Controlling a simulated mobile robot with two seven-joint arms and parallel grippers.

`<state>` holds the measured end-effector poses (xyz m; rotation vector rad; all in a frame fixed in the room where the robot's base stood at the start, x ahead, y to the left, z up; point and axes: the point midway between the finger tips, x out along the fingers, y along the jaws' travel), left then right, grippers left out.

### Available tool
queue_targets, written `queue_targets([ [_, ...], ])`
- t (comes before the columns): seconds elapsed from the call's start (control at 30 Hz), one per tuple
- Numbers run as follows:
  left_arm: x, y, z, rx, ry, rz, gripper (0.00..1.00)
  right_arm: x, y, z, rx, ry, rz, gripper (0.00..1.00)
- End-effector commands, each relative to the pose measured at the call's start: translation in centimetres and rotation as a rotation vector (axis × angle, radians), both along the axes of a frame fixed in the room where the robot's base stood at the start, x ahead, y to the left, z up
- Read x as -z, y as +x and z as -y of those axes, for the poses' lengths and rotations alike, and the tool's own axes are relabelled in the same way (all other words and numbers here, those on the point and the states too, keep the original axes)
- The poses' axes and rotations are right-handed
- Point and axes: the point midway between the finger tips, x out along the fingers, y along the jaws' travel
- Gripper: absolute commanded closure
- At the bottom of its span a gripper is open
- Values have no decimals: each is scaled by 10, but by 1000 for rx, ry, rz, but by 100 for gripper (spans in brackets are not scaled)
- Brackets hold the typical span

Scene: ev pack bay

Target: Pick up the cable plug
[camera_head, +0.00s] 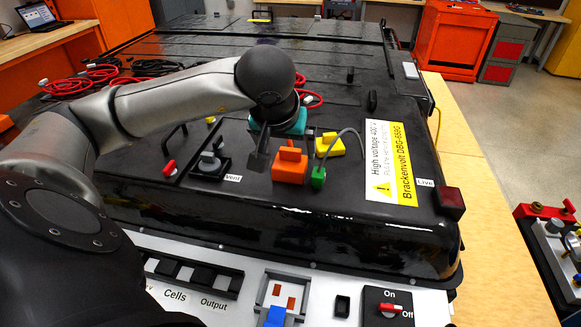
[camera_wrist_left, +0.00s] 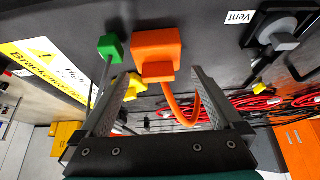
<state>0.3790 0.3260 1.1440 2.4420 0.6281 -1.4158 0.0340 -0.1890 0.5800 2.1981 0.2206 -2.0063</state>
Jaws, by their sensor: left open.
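An orange plug (camera_head: 290,168) stands on the front edge of the black pack lid (camera_head: 190,50). In the left wrist view the orange plug (camera_wrist_left: 156,52) has an orange cable (camera_wrist_left: 185,118) curving from it. A green plug (camera_head: 319,178) with a grey cable stands just right of it; it also shows in the left wrist view (camera_wrist_left: 110,47). I cannot tell which is the named cable plug. My left gripper (camera_head: 280,150) is open above and just behind the orange plug; in the left wrist view its fingers (camera_wrist_left: 160,76) spread either side of the orange plug, holding nothing.
A yellow block (camera_head: 330,146) sits behind the green plug. A grey knob (camera_head: 209,162) and a red switch (camera_head: 170,168) lie to the left. A warning label (camera_head: 390,165) lies flat to the right. A white panel (camera_head: 240,280) runs along the front.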

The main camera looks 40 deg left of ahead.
Motion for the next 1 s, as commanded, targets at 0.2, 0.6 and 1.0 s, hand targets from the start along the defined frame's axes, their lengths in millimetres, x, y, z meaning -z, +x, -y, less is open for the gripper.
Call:
queue_targets([
  [0.2,13,8,-3,-1,-2,-2,0,-1,1,0,0,0,1,50],
  [0.6,49,29,-13,0,0,0,0,-4,1,0,1,1,2,50],
  [1.0,49,29,-13,0,0,1,24,-4,1,-1,1,0,1,50],
])
